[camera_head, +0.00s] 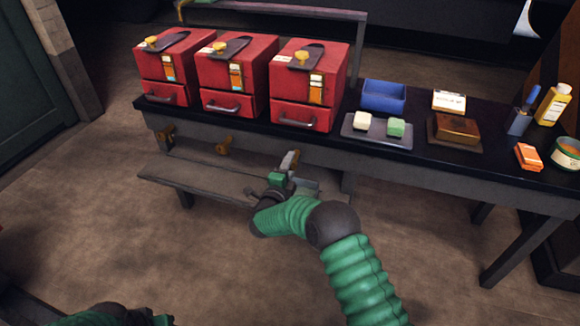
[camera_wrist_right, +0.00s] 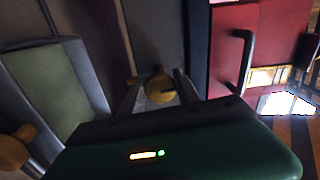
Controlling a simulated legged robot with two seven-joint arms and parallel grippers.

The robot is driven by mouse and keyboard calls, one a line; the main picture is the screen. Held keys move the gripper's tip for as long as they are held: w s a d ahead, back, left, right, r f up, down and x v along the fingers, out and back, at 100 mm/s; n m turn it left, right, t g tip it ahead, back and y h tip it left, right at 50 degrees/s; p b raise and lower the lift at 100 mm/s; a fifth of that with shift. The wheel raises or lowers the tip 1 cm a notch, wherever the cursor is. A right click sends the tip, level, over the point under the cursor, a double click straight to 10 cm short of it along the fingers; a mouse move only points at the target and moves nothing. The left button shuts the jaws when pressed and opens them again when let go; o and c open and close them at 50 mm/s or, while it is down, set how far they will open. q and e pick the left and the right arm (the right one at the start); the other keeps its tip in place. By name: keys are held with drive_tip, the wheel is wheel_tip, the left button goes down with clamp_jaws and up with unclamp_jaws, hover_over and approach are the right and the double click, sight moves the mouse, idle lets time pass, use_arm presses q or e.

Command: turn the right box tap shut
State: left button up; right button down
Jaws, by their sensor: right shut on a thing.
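Three red boxes stand in a row at the back of the dark bench; the right box (camera_head: 310,80) has a drawer with a dark handle. My right gripper (camera_head: 291,161) is under the right box, at the bench's front edge, and hides the right tap in the head view. In the right wrist view the yellow right box tap (camera_wrist_right: 160,87) sits between the fingers, which are shut on it. My left gripper's fingers are out of view.
A low grey plank shelf (camera_head: 190,180) runs below the taps. On the bench to the right are a blue bin (camera_head: 384,96), a grey tray (camera_head: 356,128) with two blocks, a brown box (camera_head: 457,130) and a yellow bottle (camera_head: 553,106). The floor in front is clear.

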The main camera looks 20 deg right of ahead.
drive_tip(key=shift+s+f+m, duration=0.15)
drive_tip(key=shift+f+m, duration=0.15)
drive_tip(key=shift+m, duration=0.3)
drive_tip(key=c, duration=1)
unclamp_jaws()
drive_tip(key=shift+o, duration=0.4)
drive_tip(key=shift+r, duration=0.1)
drive_tip(key=shift+r, duration=0.1)
drive_tip(key=p+v, duration=0.6)
drive_tip(key=v, duration=1)
drive_tip(key=shift+s+a, duration=0.25)
drive_tip(key=shift+s, duration=0.05)
